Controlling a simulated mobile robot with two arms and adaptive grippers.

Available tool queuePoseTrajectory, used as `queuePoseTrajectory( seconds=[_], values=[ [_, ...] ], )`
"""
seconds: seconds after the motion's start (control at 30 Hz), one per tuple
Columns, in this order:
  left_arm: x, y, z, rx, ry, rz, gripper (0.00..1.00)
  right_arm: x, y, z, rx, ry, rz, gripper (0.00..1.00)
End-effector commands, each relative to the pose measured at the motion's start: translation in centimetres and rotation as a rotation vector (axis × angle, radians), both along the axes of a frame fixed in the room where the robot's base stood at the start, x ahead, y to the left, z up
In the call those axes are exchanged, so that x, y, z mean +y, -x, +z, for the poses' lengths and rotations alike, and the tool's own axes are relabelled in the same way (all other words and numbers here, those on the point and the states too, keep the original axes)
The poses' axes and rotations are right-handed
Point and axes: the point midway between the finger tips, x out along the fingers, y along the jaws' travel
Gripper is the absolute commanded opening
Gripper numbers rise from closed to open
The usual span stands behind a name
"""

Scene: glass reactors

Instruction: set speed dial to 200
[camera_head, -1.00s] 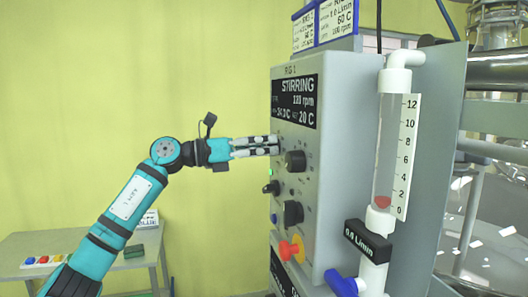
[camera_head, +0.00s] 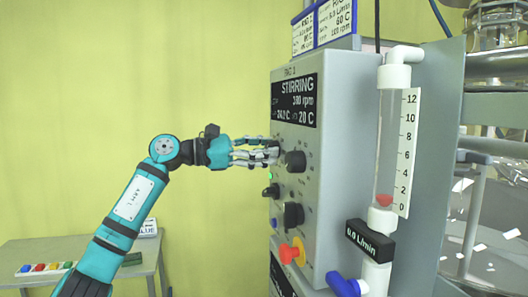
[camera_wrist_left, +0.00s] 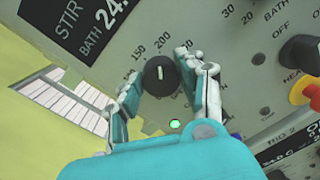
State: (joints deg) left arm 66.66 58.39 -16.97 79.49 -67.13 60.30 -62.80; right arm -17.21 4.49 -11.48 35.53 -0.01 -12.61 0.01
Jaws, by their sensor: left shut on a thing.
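The speed dial (camera_wrist_left: 160,75) is a round black knob with a white pointer line, shown in the left wrist view. Printed numbers, 150 and 200 among them, surround it. The pointer is near upright in that picture. My left gripper (camera_head: 276,154) is shut on the dial, with one finger on each side, as the left wrist view (camera_wrist_left: 160,82) shows. In the head view the fingers hide the dial. The stirring display (camera_head: 295,101) is lit on the panel; its rpm figure is too blurred to read surely. My right gripper is not in view.
Another black knob (camera_head: 295,161) sits right beside my fingertips, with a lower black knob (camera_head: 293,214) and a red-yellow emergency button (camera_head: 292,251) below. A flow tube (camera_head: 387,150) stands at the panel's right. A low table (camera_head: 90,252) is at the left.

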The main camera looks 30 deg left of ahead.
Motion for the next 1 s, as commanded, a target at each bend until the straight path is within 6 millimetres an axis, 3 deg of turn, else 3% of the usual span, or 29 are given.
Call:
queuePoseTrajectory(
  seconds=[0.7, 0.73, 0.87, 1.0],
  values=[
    [-0.11, -0.08, -0.40, -0.040, -0.062, -0.002, 0.07, -0.05, -0.02, -0.21, 0.000, 0.001, 0.000, 0.73],
    [-0.11, -0.08, -0.40, -0.040, -0.062, -0.002, 0.42, -0.06, -0.01, -0.21, 0.000, 0.001, 0.000, 0.73],
    [-0.08, -0.06, -0.30, -0.042, -0.060, -0.001, 0.59, -0.13, -0.02, -0.20, 0.000, 0.002, 0.000, 0.73],
    [-0.05, -0.04, -0.18, -0.044, -0.058, -0.001, 0.62, -0.17, -0.02, -0.19, 0.000, 0.002, 0.000, 0.73]
  ],
)
